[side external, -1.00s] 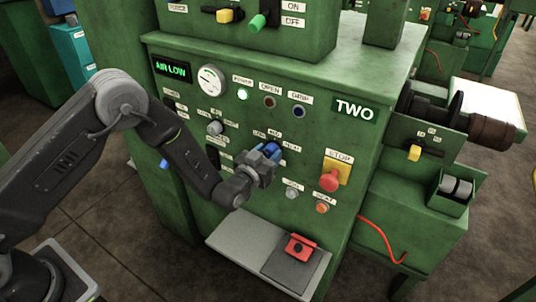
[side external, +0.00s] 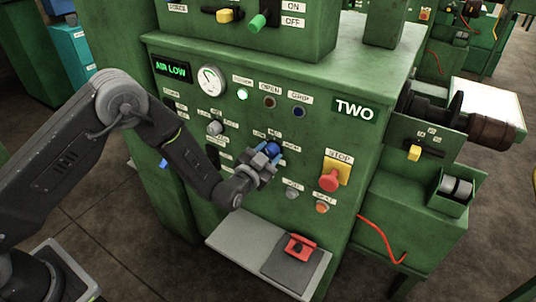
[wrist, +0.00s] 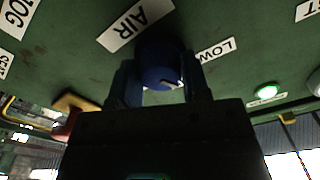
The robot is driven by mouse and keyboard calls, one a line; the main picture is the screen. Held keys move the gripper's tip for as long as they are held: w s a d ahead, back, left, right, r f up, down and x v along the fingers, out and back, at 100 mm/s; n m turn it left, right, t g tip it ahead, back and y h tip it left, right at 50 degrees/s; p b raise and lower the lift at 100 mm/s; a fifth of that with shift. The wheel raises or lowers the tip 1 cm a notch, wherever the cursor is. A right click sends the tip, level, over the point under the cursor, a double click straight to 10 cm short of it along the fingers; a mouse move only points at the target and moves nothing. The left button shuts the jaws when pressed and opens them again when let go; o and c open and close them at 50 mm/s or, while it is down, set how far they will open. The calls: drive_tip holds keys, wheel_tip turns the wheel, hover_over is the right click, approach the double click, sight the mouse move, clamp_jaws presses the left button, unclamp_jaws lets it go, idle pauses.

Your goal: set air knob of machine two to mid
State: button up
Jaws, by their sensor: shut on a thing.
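The blue air knob (side external: 272,149) sits on the green front panel of the machine labelled TWO (side external: 354,108). My gripper (side external: 268,158) is at this knob. In the wrist view the round blue knob (wrist: 160,62) stands between my two fingers (wrist: 160,82), one on each side, and the gripper is shut on it. An AIR label (wrist: 136,25) and a LOW label (wrist: 216,50) show beside the knob, turned in the picture. The knob's pointer is not clear enough to read. The green display (side external: 171,69) reads AIR LOW.
A red stop button (side external: 330,180) on a yellow plate is to the right of my gripper. Small buttons (side external: 292,194) sit below. A grey shelf (side external: 238,240) with a red block (side external: 300,247) juts out beneath. A round gauge (side external: 211,80) and a grey knob (side external: 215,128) are to the left.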

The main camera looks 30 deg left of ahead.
drive_tip(key=m, duration=0.4)
drive_tip(key=shift+m, duration=0.3)
idle(0.3)
drive_tip(key=o, duration=0.9)
drive_tip(key=s, duration=1.4)
drive_tip(key=shift+w, duration=0.1)
